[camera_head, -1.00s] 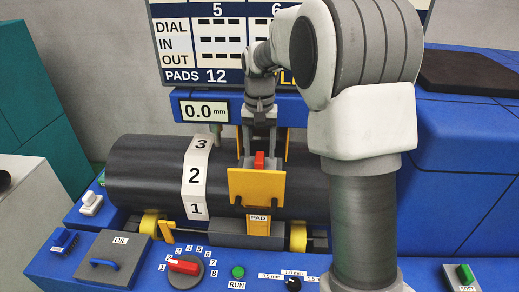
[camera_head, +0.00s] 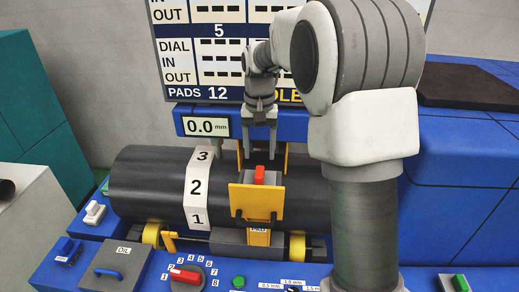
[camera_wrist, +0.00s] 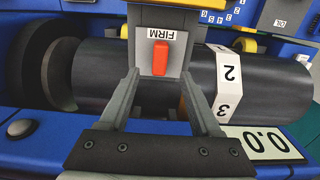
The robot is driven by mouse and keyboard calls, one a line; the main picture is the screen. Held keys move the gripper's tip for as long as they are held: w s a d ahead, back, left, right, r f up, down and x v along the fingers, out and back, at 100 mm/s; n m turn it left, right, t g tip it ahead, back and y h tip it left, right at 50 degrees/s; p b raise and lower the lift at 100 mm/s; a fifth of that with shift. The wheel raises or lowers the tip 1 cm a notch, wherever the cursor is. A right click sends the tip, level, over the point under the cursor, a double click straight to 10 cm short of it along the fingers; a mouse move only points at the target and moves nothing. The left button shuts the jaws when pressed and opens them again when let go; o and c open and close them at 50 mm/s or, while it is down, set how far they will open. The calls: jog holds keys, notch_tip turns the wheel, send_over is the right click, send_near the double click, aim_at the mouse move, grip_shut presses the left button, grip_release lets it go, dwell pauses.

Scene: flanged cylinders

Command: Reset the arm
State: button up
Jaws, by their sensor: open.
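My gripper (camera_head: 260,138) is above the black cylinder (camera_head: 142,183), beside a yellow bracket (camera_head: 257,201) with a red switch (camera_head: 259,176). Its two fingers are apart with nothing held between them. In the wrist view my gripper (camera_wrist: 162,103) shows open. The red switch (camera_wrist: 159,53), labelled FIRM, lies beyond and between the fingers there. The cylinder (camera_wrist: 180,74) carries a white band with the numbers 1, 2 and 3. A gap between fingertips and switch cannot be judged exactly.
The cylinder rests on yellow rollers (camera_head: 151,233) over a blue bench. A display reading 0.0 mm (camera_head: 206,127) and a sign board (camera_head: 215,49) stand behind. A red-handled dial (camera_head: 186,275), an OIL box (camera_head: 111,262) and a green button (camera_head: 239,282) line the front.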

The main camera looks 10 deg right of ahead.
jog(key=s+r+n+t+b, duration=0.1)
jog(key=s+r+t+b, duration=0.15)
jog(key=s, duration=0.75)
jog(key=s+r+n+t+b, duration=0.1)
jog(key=s+r+t+b, duration=0.15)
jog(key=s, duration=0.65)
jog(key=s+f+n+b, duration=0.1)
jog(key=s+f+b, duration=0.1)
jog(key=s+f, duration=0.3)
jog(key=s, duration=0.3)
jog(key=shift+n+t, duration=0.3)
jog(key=shift+w, duration=0.1)
